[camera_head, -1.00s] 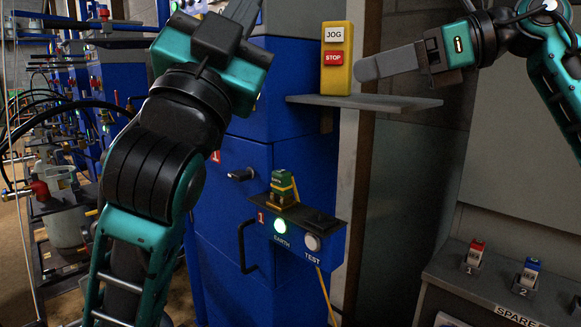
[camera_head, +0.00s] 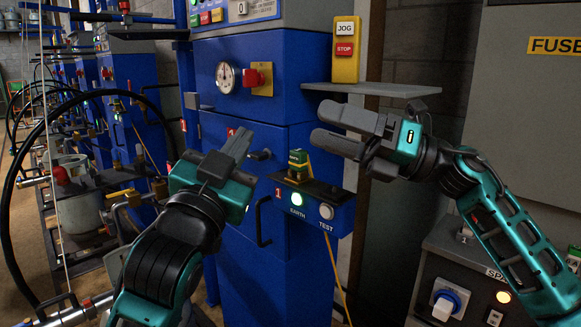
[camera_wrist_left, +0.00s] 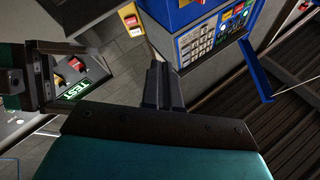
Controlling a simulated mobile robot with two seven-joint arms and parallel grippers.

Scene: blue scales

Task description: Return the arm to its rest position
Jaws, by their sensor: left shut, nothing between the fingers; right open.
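My left gripper (camera_head: 240,140) is teal and black, in front of the blue cabinet in the head view. Its fingers are shut together, with nothing held. In the left wrist view its shut fingers (camera_wrist_left: 160,85) point up the picture. My right gripper (camera_head: 322,125) has come in from the right, below the grey shelf. Its two grey fingers are apart and empty, pointing left. The right fingers are above and to the right of the green-and-yellow block on the EARTH/TEST box; they appear clear of it.
The yellow JOG/STOP box (camera_head: 346,62) stands on the grey shelf (camera_head: 375,89). The blue cabinet (camera_head: 285,95) carries a gauge (camera_head: 225,77), a red switch (camera_head: 252,78) and the EARTH/TEST box (camera_head: 330,193). A grey control console (camera_head: 440,262) stands at lower right.

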